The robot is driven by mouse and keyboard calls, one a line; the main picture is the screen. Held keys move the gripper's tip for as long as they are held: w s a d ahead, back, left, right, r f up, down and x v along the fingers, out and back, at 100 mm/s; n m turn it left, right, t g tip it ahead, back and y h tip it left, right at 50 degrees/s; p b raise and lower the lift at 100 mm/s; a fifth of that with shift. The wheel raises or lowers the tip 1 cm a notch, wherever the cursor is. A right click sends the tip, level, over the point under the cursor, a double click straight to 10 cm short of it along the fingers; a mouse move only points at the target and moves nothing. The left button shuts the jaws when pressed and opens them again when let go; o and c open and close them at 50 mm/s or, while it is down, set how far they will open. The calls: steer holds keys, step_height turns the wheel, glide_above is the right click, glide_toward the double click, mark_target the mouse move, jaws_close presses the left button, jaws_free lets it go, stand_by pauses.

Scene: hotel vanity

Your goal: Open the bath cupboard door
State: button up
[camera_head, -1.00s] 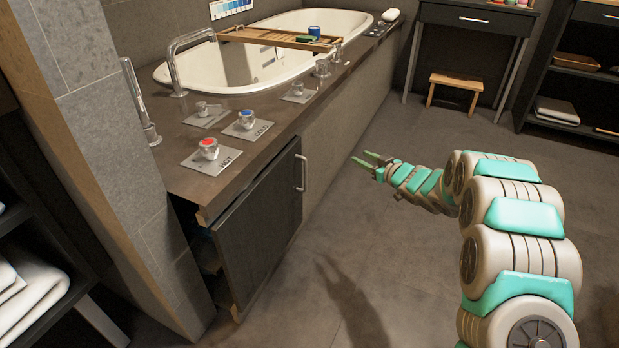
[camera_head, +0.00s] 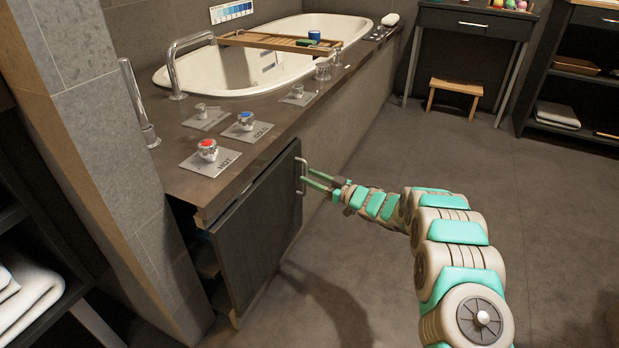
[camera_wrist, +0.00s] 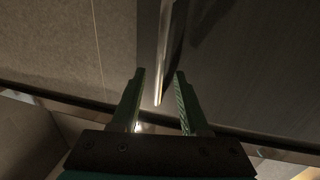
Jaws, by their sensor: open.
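The bath cupboard door (camera_head: 258,235) is a dark panel under the end of the bath counter. Its metal bar handle (camera_head: 301,177) stands upright near the door's right edge. A dark opening with shelf edges shows left of the door. My gripper (camera_head: 306,175) is open at the handle, its green fingers pointing left towards it. In the wrist view the handle (camera_wrist: 163,50) runs down between the two open fingertips (camera_wrist: 161,74). I cannot tell whether either finger touches it.
A tiled pillar (camera_head: 110,150) stands left of the cupboard. The floor (camera_head: 345,260) right of the door is clear. A wooden stool (camera_head: 455,88) stands far back.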

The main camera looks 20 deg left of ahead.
steer(key=shift+w+a, duration=0.15)
steer(key=shift+a, duration=0.35)
jaws_close()
stand_by(1.2)
